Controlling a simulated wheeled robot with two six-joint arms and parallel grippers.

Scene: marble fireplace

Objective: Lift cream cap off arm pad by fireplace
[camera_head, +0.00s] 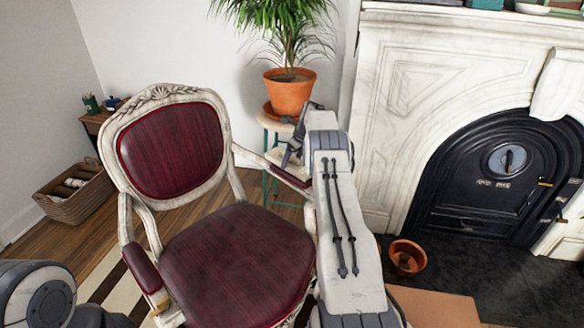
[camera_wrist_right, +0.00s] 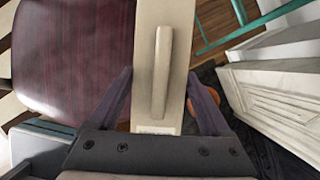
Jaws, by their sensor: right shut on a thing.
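In the right wrist view a long cream cap (camera_wrist_right: 150,70) with a raised ridge lies between the two fingers of my right gripper (camera_wrist_right: 160,90), which is shut on it. In the head view my right gripper (camera_head: 293,150) is at the far end of my right arm, above the chair's right armrest, and my arm hides part of it. The burgundy arm pad (camera_head: 292,180) shows just below it. I cannot tell whether the cap touches the pad. My left gripper is not in view; only part of my left arm shows at the lower left.
The burgundy armchair (camera_head: 235,262) fills the middle. A potted plant (camera_head: 289,95) stands behind on a teal-legged stool (camera_head: 268,185). The marble fireplace (camera_head: 400,110) is to the right, with a small terracotta pot (camera_head: 407,258) on its hearth. A wicker basket (camera_head: 75,195) sits at left.

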